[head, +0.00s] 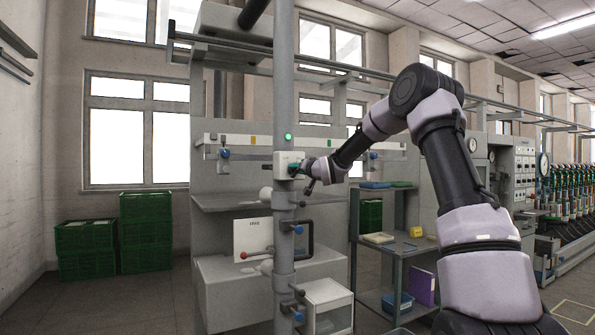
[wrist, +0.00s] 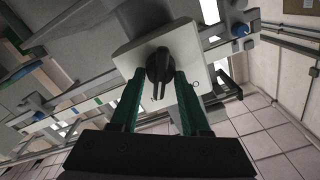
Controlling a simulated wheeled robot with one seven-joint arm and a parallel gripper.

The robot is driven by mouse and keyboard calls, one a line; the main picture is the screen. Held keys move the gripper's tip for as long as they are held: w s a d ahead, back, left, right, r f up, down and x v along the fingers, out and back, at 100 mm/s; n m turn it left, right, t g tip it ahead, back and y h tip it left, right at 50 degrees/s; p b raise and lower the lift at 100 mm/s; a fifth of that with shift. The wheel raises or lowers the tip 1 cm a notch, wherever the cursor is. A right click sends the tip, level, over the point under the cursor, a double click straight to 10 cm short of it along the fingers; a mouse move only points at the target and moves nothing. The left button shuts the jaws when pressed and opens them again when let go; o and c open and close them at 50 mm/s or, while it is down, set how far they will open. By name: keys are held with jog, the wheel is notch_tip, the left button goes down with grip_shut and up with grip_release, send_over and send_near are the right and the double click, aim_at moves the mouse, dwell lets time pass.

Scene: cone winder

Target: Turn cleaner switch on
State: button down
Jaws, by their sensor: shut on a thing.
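The cleaner switch is a white box (head: 284,159) on the grey vertical post. In the wrist view its white plate (wrist: 196,60) fills the upper middle, tilted in the picture, with a black rotary knob (wrist: 158,66) at its centre. My gripper (head: 298,169) is at the front of the box. In the wrist view the green fingers of my gripper (wrist: 161,82) lie on either side of the knob and are shut on it. The exact contact at the fingertips is partly hidden. A small green lamp (head: 288,136) glows on the post just above the box.
The grey post (head: 284,215) carries several blue-ended fittings below the switch. Machine shelves (head: 245,202) stand behind it. A grey rack (head: 398,248) with trays is to the right, and green crates (head: 146,235) stand at left. The floor at front left is clear.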

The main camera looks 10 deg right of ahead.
dwell(0.3)
jog(key=shift+c, duration=1.9)
grip_release()
jog(key=shift+s, duration=0.1)
jog(key=v, duration=1)
jog(key=shift+s+d, duration=0.15)
jog(key=shift+s, duration=0.15)
